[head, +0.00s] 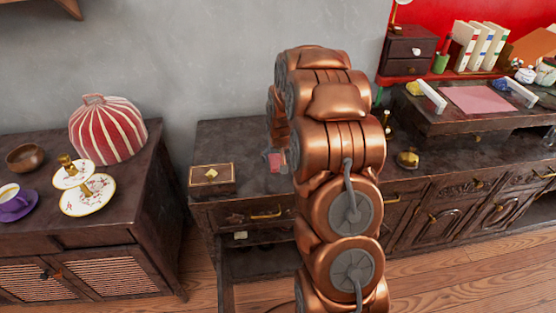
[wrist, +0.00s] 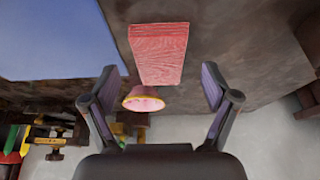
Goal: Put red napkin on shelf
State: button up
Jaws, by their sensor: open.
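A red, streaked, flat rectangular piece (wrist: 160,50), which looks like the red napkin, lies on a dark brown surface in the wrist view. My gripper (wrist: 160,74) is open, its two dark fingers on either side of the piece's near end, with nothing clamped. A pink cup-like thing with a yellowish rim (wrist: 143,101) is between the fingers, just below the red piece. In the head view a small red patch (head: 275,161) shows beside my arm; my arm hides most of the gripper there. A wooden wall shelf (head: 38,13) is at top left.
A dark desk (head: 235,135) bears a wooden box (head: 212,180). The left cabinet (head: 150,185) holds a striped red cover (head: 108,130), plates and cups. At right, a raised stand (head: 440,122) bears a pink mat (head: 478,99); books (head: 470,45) stand behind.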

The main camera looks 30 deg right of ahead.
jog(key=b+v, duration=0.1)
jog(key=v, duration=0.8)
jog(key=shift+s+r, duration=0.15)
jog(key=shift+r, duration=0.2)
